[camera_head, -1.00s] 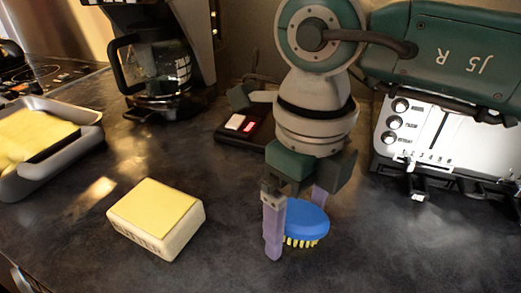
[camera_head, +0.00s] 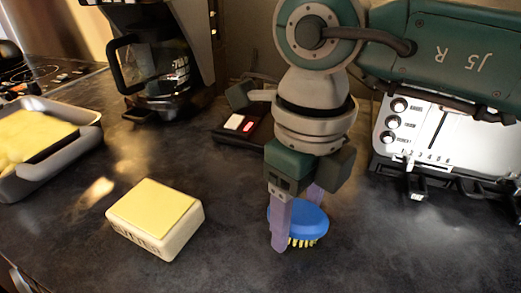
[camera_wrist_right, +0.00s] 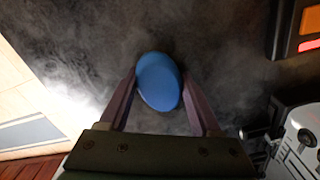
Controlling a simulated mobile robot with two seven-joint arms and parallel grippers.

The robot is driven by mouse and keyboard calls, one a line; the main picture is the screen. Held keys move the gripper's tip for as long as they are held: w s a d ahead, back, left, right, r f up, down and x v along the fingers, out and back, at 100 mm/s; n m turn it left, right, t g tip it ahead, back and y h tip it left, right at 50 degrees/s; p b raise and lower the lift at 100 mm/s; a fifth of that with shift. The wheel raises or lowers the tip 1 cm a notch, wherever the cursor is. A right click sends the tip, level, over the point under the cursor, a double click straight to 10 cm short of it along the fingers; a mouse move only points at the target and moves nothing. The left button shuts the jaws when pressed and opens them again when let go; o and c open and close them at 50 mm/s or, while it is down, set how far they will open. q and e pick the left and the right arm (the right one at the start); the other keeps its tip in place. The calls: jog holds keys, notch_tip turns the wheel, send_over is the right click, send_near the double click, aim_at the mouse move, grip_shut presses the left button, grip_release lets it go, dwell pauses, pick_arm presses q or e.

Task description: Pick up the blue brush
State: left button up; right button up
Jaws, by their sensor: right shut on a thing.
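The blue brush (camera_head: 304,222) has an oval blue back and yellow bristles pointing down. It is at or just above the dark counter, right of the butter; I cannot tell if the bristles touch. My right gripper (camera_head: 299,222) reaches down over it with one purple finger on each side. In the right wrist view the brush (camera_wrist_right: 158,81) lies between the two fingers of my right gripper (camera_wrist_right: 158,92), which is shut on it. The finger on the far side is partly hidden behind the brush in the head view. My left gripper is not in view.
A yellow-topped butter block (camera_head: 155,218) stands left of the brush. A grey tray (camera_head: 70,160) with a yellow slab is at far left. A coffee maker (camera_head: 160,65) stands behind, a toaster (camera_head: 440,135) at right. A small device with a red light (camera_head: 243,124) is behind.

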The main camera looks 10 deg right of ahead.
aim_at(298, 211)
notch_tip(298, 211, up, 20)
jog(key=shift+p, duration=0.3)
jog(key=o, duration=0.8)
jog(key=shift+c, duration=0.2)
jog(key=c, duration=0.6)
jog(key=shift+f, duration=0.1)
